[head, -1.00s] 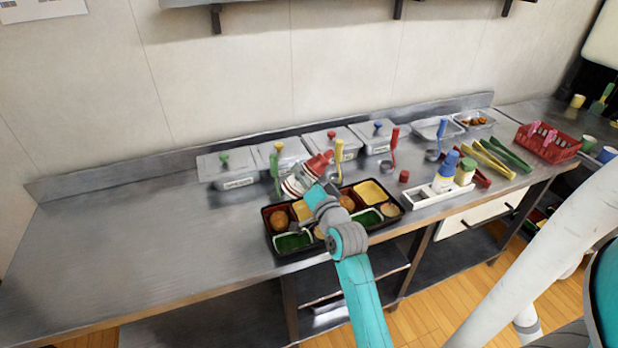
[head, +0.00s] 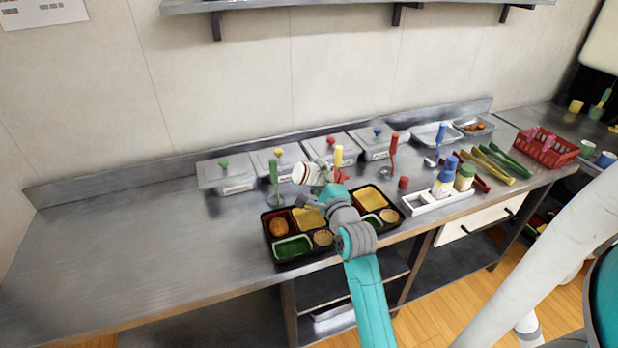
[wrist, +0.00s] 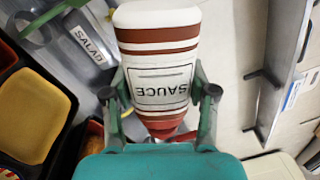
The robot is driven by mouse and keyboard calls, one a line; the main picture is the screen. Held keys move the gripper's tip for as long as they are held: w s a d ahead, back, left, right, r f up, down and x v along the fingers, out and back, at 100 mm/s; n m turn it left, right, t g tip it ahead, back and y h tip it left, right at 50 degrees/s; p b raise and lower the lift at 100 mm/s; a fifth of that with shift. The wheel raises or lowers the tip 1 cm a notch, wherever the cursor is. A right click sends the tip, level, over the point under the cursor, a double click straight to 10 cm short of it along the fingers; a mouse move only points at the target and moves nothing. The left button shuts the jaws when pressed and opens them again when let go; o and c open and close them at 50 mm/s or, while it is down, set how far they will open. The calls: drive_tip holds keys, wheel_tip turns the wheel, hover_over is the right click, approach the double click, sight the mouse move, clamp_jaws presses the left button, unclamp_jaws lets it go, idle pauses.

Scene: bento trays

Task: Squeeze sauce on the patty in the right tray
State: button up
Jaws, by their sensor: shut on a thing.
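My gripper (head: 324,183) is shut on the white sauce bottle (head: 302,174), which has red-brown bands. In the wrist view my gripper (wrist: 160,94) has a finger on each side of the bottle (wrist: 155,50), and its red nozzle end points towards the picture bottom. In the head view the bottle lies about level, base left and red end right, above the back of the right tray (head: 402,214). My arm hides part of that tray and its patty. A brown thing in a dark compartment (wrist: 93,133), perhaps the patty, shows at the lower left of the wrist view.
The left tray (head: 265,238) holds a patty (head: 278,227). Lidded containers (head: 228,176) and upright ladles (head: 275,185) stand behind. A white caddy (head: 432,202) with bottles and a red cap (head: 403,182) are to the right. The counter's left side is clear.

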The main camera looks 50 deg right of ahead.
drive_tip(key=d+m, duration=0.1)
drive_tip(key=m, duration=0.1)
drive_tip(key=s+d+m, duration=0.1)
drive_tip(key=m, duration=0.3)
drive_tip(key=shift+s+d+g, duration=0.3)
drive_tip(key=shift+s+d, duration=0.05)
drive_tip(key=shift+d, duration=0.05)
drive_tip(key=shift+d+f+m, duration=0.1)
drive_tip(key=shift+f+m, duration=0.2)
drive_tip(key=shift+m, duration=0.1)
drive_tip(key=shift+f, duration=1.25)
drive_tip(key=shift+s, duration=0.1)
drive_tip(key=c, duration=0.5)
drive_tip(key=shift+w+d, duration=0.1)
drive_tip(key=shift+w, duration=0.1)
drive_tip(key=shift+w+d, duration=0.1)
drive_tip(key=shift+w, duration=0.05)
